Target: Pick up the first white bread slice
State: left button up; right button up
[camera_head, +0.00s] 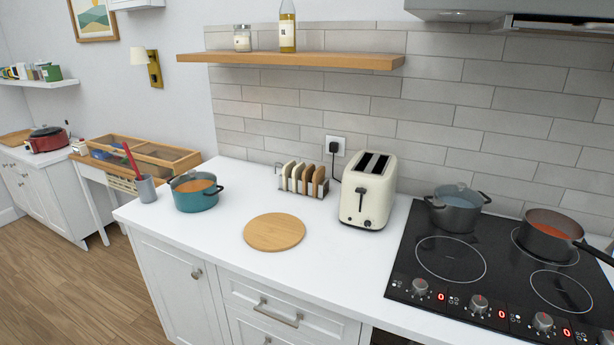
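Several bread slices stand upright in a metal rack on the white counter, left of the toaster. The two left slices (292,174) are pale, and the two right slices (313,179) are browner. The rack (296,189) is near the tiled wall. A cream toaster (367,190) stands to its right, with two dark slots on top that look empty. A round wooden board (274,232) lies bare in front of the rack. Neither of my grippers is in view.
A teal pot (196,191) and a grey utensil cup (146,189) stand at the counter's left. A black hob (487,267) with a grey pot (456,210) and a dark pan (550,237) is at the right. A wooden shelf (290,60) hangs above. The counter around the board is clear.

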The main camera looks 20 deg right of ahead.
aim_at(287, 169)
jog(key=i+j+z, duration=0.15)
jog(key=j+z, duration=0.2)
jog(key=i+j+z, duration=0.1)
jog(key=j+z, duration=0.2)
jog(key=i+j+z, duration=0.15)
jog(key=j, duration=0.25)
jog(key=j+z, duration=0.1)
jog(key=j, duration=0.3)
jog(key=i+j, duration=0.1)
jog(key=j, duration=0.45)
jog(key=i+j+z, duration=0.1)
jog(key=j, duration=1.05)
jog(key=i+z, duration=0.05)
